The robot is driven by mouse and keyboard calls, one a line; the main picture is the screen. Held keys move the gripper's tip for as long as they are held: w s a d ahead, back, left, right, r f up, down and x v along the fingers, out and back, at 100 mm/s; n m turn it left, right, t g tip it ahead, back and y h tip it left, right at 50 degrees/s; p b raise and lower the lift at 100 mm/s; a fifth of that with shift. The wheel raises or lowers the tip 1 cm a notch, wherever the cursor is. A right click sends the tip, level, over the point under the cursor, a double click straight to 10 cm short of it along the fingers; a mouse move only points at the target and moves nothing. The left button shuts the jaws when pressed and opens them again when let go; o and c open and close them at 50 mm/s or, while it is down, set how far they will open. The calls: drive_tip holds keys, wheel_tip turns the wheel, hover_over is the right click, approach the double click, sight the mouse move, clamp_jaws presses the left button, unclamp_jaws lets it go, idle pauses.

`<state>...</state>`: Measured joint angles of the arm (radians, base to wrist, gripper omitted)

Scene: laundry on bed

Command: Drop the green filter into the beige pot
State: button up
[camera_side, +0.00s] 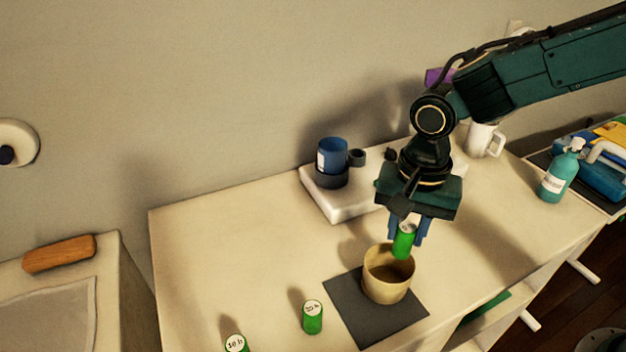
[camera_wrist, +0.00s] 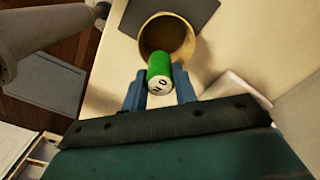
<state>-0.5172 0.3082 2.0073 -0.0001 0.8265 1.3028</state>
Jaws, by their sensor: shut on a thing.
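A green filter (camera_side: 404,241), a small cylinder with a pale marked end, is between the blue fingers of my gripper (camera_side: 407,230). My gripper is shut on it. In the side view the filter hangs just above the back rim of the beige pot (camera_side: 385,286). The pot stands upright on a dark mat (camera_side: 350,318), and its visible inside looks empty. In the wrist view the filter (camera_wrist: 159,70) lies between the fingertips (camera_wrist: 160,88) and overlaps the near rim of the pot (camera_wrist: 150,28). The gap between filter and pot is hard to judge.
Two more green cylinders stand on the table, one left of the mat (camera_side: 312,317) and one at the front edge (camera_side: 236,344). A white scale-like base (camera_side: 345,210) with a blue canister (camera_side: 332,155) is behind. A white mug (camera_side: 484,140) and teal bottle (camera_side: 559,175) stand right.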

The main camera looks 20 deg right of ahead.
sight(403, 243)
drive_tip(key=shift+f, duration=1.85)
drive_tip(key=o, duration=1)
drive_tip(key=shift+r, duration=0.1)
wheel_tip(403, 243, up, 14)
drive_tip(key=shift+f, duration=0.15)
